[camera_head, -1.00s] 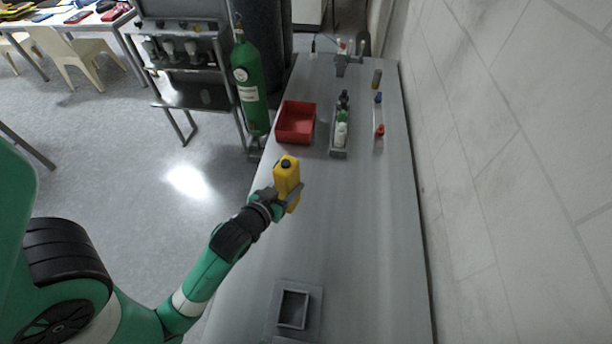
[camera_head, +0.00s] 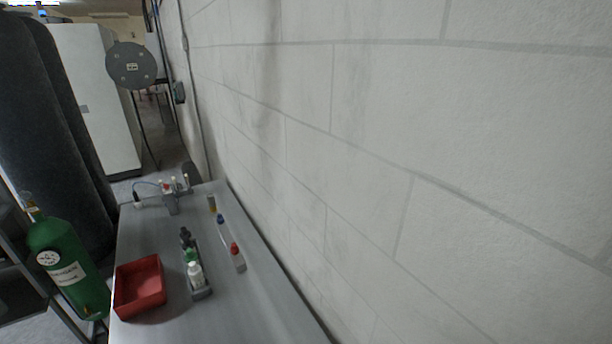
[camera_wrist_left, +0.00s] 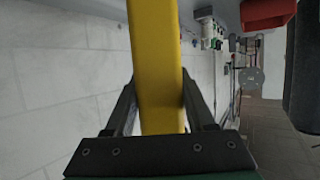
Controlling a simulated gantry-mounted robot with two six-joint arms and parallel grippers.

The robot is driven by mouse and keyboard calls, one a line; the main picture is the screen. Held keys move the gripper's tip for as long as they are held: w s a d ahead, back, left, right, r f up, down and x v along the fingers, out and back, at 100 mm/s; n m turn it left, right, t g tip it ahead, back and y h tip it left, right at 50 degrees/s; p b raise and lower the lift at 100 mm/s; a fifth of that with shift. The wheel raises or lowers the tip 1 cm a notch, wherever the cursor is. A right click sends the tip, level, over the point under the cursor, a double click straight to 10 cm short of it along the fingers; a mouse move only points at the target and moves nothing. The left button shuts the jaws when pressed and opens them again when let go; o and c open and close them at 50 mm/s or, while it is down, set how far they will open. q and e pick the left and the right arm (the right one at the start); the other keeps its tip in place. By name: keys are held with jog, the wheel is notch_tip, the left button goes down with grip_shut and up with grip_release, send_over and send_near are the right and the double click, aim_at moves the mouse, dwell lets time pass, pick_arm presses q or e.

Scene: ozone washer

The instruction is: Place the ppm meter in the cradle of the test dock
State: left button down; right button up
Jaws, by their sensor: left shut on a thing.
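The yellow ppm meter (camera_wrist_left: 156,65) shows in the left wrist view, running up from between the fingers and out of the top of the picture. My left gripper (camera_wrist_left: 160,110) is shut on it, with one dark finger on each side. The meter and the left gripper are outside the head view now. The test dock cradle is in neither current view. My right gripper is not in view.
In the head view the grey bench (camera_head: 235,315) runs along a white block wall (camera_head: 330,150). On it are a red bin (camera_head: 140,288), a grey rack (camera_head: 203,292) of small bottles, a red-capped bottle (camera_head: 238,258) and a tap fitting (camera_head: 172,203). A green cylinder (camera_head: 68,265) stands left of the bench.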

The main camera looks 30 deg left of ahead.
pick_arm(q)
jog(key=w+d+f+m+t+h, duration=0.1)
jog(key=w+d+m+h, duration=0.15)
jog(key=d, duration=0.35)
jog(key=w+d+f+m+t+h, duration=0.1)
jog(key=w+d+m+h, duration=0.15)
jog(key=d, duration=0.35)
notch_tip(320, 180, up, 11)
jog(key=s+p, duration=0.2)
jog(key=p, duration=1.6)
jog(key=shift+s+d+h+p, duration=0.2)
jog(key=shift+h+p, duration=0.1)
jog(key=shift+h, duration=0.1)
jog(key=shift+f, duration=0.15)
